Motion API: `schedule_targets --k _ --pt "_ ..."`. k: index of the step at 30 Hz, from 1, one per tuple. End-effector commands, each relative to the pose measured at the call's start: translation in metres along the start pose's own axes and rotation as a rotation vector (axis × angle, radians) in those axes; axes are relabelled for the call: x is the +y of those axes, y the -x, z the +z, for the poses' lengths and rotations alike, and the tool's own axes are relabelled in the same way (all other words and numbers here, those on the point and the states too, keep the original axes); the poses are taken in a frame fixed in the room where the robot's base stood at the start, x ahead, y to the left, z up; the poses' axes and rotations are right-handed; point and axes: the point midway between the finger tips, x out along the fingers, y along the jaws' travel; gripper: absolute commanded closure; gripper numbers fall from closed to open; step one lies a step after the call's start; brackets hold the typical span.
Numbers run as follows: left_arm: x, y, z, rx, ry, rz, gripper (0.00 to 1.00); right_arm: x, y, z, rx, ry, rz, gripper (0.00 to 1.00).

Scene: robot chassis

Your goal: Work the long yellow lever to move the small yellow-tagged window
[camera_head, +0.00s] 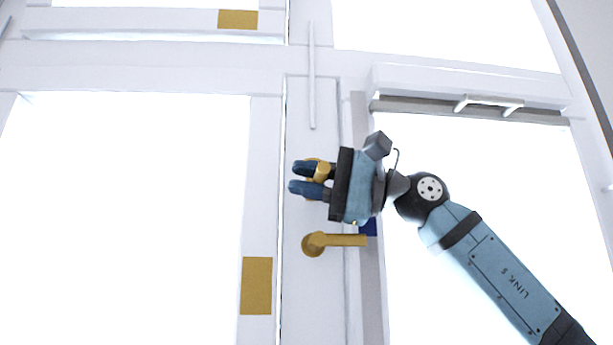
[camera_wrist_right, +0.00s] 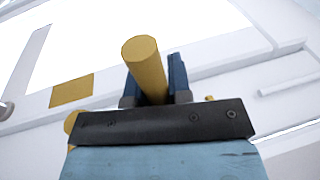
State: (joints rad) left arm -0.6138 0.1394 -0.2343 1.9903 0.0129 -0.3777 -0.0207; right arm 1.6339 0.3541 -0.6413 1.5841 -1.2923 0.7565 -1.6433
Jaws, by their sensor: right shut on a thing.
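My right gripper (camera_head: 296,177) reaches in from the right, in front of the white frame post. Its blue fingers are shut on a yellow lever (camera_head: 322,172). Fingers and palm hide much of that lever. In the right wrist view, the lever's round rod (camera_wrist_right: 145,62) stands between the two fingers, its end toward the camera. A second yellow lever (camera_head: 338,240) lies level on the post just below the gripper, apart from it. The small window (camera_head: 150,24) at the top left carries a yellow tag (camera_head: 238,19) on its lower frame bar. My left gripper is out of view.
A large window at the left has a yellow tag (camera_head: 256,286) on its right frame bar. A thin white rod (camera_head: 311,75) runs upright on the post above the gripper. A white handle (camera_head: 489,103) sits on the right window's top bar.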

Motion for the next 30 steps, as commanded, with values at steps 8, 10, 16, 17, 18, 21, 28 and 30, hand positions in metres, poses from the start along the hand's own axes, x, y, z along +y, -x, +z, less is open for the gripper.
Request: schedule_targets --k 8,10,16,17,18,21,28,30 --pt "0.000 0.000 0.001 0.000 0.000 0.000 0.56 0.002 0.000 0.000 -0.001 0.012 0.001 1.00" --pt "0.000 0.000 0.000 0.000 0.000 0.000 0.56 0.002 0.000 0.000 -0.001 0.012 0.001 1.00" --pt "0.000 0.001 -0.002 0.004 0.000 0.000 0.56 0.002 0.000 0.000 -0.001 0.011 0.002 0.56" --pt "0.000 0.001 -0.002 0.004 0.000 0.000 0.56 0.002 0.000 0.000 -0.002 0.011 0.001 0.56" --pt "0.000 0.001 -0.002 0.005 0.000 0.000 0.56 0.002 0.000 0.000 -0.001 0.011 0.001 0.56" --pt "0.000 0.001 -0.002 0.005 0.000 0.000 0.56 0.001 0.000 0.000 -0.001 0.010 0.000 0.56" --pt "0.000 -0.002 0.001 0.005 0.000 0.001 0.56 0.003 0.010 -0.001 0.000 0.009 0.000 0.56" --pt "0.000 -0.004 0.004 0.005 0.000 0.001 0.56 0.004 0.021 -0.001 0.001 0.009 -0.001 0.56"
